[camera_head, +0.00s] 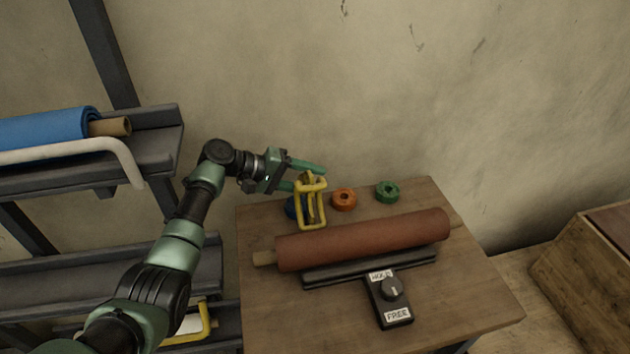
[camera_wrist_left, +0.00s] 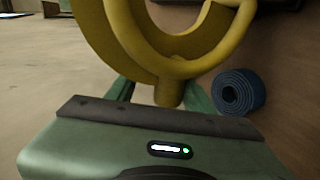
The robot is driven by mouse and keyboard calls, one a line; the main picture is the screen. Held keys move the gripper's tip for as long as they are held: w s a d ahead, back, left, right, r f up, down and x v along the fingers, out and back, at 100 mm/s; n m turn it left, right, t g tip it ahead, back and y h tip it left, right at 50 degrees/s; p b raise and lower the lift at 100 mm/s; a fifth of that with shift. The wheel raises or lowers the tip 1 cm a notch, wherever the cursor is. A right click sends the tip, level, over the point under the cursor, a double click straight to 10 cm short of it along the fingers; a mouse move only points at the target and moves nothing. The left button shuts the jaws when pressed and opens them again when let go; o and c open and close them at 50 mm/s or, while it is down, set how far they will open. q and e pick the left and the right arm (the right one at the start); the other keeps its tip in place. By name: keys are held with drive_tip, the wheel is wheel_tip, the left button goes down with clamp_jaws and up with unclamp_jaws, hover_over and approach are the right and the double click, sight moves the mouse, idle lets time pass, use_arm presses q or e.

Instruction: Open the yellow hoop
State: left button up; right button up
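A yellow hoop (camera_head: 311,224) of thick rounded bars stands at the back left of the wooden table. In the left wrist view the yellow hoop (camera_wrist_left: 125,30) fills the top, with a short stub pointing towards my gripper. My left gripper (camera_head: 308,178) is at the hoop's upper end. In the wrist view its green fingers (camera_wrist_left: 160,97) are apart on either side of the stub, with a gap visible at the left. Another yellow bar (camera_head: 207,322) shows at the lower shelf, partly hidden by my arm. My right gripper is in neither view.
A brown roll (camera_head: 365,240) lies across the table (camera_head: 460,300), behind a black HOLD/FREE switch (camera_head: 390,300). Orange (camera_head: 344,199), green (camera_head: 388,191) and blue (camera_wrist_left: 240,92) small rolls sit near the back. A shelf rack (camera_head: 155,150) with a blue roll (camera_head: 45,127) stands left.

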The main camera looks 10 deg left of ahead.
use_arm(q)
drive_tip(key=v, duration=0.5)
drive_tip(key=shift+s+a+r, duration=0.1)
drive_tip(key=shift+a, duration=0.25)
